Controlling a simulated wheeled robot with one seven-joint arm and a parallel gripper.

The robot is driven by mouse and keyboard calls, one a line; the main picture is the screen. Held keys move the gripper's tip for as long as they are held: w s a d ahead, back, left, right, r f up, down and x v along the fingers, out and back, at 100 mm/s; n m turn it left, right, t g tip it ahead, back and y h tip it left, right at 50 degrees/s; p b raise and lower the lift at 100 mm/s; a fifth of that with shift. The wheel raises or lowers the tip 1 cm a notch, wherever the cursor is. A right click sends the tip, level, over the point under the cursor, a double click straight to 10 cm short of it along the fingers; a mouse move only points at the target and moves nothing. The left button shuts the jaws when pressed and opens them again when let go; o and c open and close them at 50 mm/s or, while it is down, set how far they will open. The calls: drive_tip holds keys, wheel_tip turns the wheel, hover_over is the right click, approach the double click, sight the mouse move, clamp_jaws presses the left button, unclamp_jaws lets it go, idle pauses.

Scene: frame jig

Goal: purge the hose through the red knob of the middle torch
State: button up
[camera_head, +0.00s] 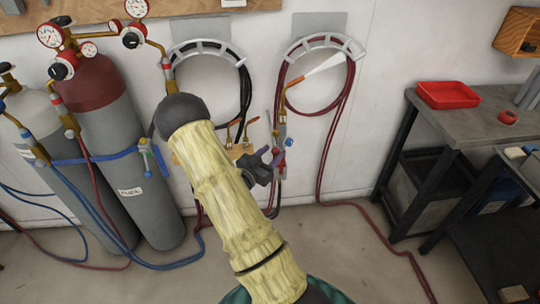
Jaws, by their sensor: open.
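A brass torch (283,127) hangs upright against the wall below the right hose hanger. My gripper (273,158) is dark and open, close to the torch's lower body by the knobs. I cannot tell whether its fingers touch the torch. Brass torch parts (240,133) also show just left of it, partly hidden behind my arm. I cannot tell for sure which torch is the middle one. My padded yellow arm crosses the centre and hides part of the wall and floor.
Gas cylinders (110,130) with gauges stand at the left, with blue and red hoses on the floor. Coiled hoses (350,85) hang on wall brackets. A workbench (465,125) with a red tray (447,94) stands at the right. Floor between arm and bench is mostly clear.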

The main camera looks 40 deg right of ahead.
drive_tip(key=shift+c, duration=0.3)
drive_tip(key=c, duration=0.9)
drive_tip(key=shift+w+a, duration=0.1)
drive_tip(key=shift+w, duration=0.05)
drive_tip(key=shift+n, duration=0.3)
